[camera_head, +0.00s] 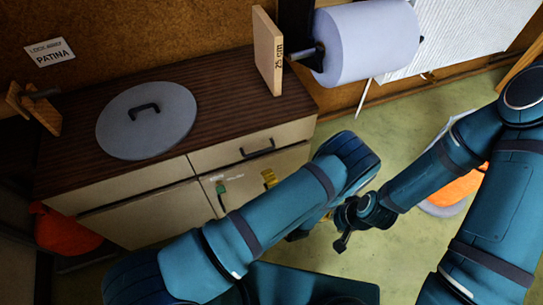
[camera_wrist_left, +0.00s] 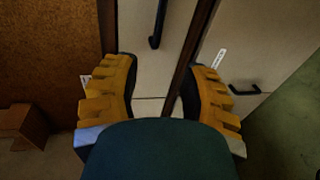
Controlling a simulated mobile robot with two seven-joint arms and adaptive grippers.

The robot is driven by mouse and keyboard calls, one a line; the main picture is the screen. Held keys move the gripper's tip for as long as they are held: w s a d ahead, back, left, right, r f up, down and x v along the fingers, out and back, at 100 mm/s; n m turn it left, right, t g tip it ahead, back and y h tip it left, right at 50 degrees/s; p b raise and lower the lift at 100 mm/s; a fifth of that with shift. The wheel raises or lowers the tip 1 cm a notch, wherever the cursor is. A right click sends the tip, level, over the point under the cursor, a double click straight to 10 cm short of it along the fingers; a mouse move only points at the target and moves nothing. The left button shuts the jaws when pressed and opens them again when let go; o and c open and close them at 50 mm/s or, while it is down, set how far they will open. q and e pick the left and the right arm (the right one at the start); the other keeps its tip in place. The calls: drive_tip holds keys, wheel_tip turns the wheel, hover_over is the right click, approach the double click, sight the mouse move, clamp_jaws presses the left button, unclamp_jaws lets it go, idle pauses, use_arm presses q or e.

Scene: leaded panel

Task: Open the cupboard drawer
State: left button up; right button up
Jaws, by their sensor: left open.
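The cupboard (camera_head: 290,83) has a dark wood top and cream fronts. Its right drawer (camera_head: 220,155) carries a black bar handle (camera_head: 257,148) and looks shut. My left gripper (camera_head: 270,178) is mostly hidden behind its own arm in the head view, with a yellow finger showing just below that handle. In the left wrist view my left gripper (camera_wrist_left: 162,68) has its yellow fingers wide apart, nothing between them. A black handle (camera_wrist_left: 158,25) stands beyond the fingers, and another black handle (camera_wrist_left: 245,89) is at right. My right gripper (camera_head: 347,222) is dark and small over the floor; its jaws are unclear.
A grey round lid (camera_head: 147,121) and a wooden board marked 25 cm (camera_head: 267,50) are on the cupboard top. A paper roll (camera_head: 366,42) is mounted at the wall. An orange object (camera_head: 65,229) lies left of the cupboard.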

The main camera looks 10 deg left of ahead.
sight(257, 153)
use_arm(q)
drive_tip(key=shift+m+t, duration=0.3)
drive_tip(key=x, duration=0.4)
drive_tip(key=b+x, duration=0.1)
drive_tip(key=x, duration=0.4)
drive_tip(key=d+x, duration=0.1)
drive_tip(key=x, duration=0.4)
drive_tip(key=shift+w+b, duration=0.25)
drive_tip(key=shift+b, duration=0.1)
drive_tip(key=shift+o, duration=0.3)
clamp_jaws()
